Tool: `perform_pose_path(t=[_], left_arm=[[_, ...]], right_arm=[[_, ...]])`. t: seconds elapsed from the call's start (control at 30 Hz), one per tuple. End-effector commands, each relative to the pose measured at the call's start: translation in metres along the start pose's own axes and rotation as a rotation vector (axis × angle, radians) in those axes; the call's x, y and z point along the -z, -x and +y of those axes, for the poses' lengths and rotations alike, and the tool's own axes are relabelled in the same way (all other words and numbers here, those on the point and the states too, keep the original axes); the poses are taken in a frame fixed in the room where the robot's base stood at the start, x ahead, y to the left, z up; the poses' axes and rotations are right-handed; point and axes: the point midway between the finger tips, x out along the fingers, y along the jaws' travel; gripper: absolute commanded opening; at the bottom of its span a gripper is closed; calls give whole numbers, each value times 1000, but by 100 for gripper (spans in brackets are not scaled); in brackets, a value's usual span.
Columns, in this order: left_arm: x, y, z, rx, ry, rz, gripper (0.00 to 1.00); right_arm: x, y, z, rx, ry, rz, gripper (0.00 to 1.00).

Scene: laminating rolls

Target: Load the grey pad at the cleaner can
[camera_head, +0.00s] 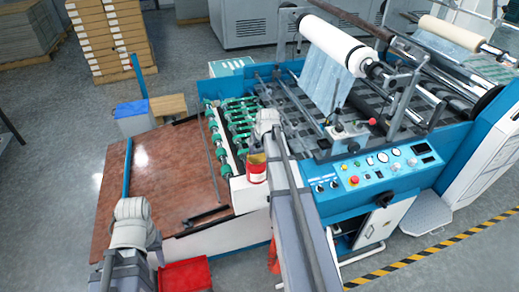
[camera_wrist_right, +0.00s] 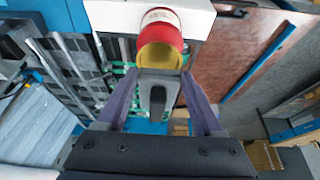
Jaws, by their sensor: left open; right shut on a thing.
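The cleaner can (camera_head: 256,170) is red and white with a yellow top and stands at the edge of the machine's white feed section. In the right wrist view the can (camera_wrist_right: 160,35) is just beyond my fingertips. My right gripper (camera_wrist_right: 158,92) is shut on the grey pad (camera_wrist_right: 174,81), a light grey block with a dark middle. The pad is at the can's yellow top; I cannot tell whether they touch. In the head view my right arm hides the pad. My left gripper (camera_head: 131,222) is open and empty over the brown table's near side; its fingers are hard to make out.
The brown feed table (camera_head: 170,165) is mostly bare, with a dark rod (camera_head: 208,215) near its right edge. A red bin (camera_head: 185,274) sits on the floor.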

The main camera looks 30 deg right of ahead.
Motion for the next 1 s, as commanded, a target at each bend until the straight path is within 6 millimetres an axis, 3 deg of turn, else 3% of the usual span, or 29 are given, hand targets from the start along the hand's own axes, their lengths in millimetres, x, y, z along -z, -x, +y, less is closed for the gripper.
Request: perform_pose_path(t=[0.2,0.4,1.0], left_arm=[[2,-28,3,0,1,1,42],[3,-42,4,0,3,2,42],[3,-42,4,0,3,2,42]], right_arm=[[-11,-26,0,0,0,0,24],[-16,-39,0,0,0,0,24],[-16,-39,0,0,0,0,24]])
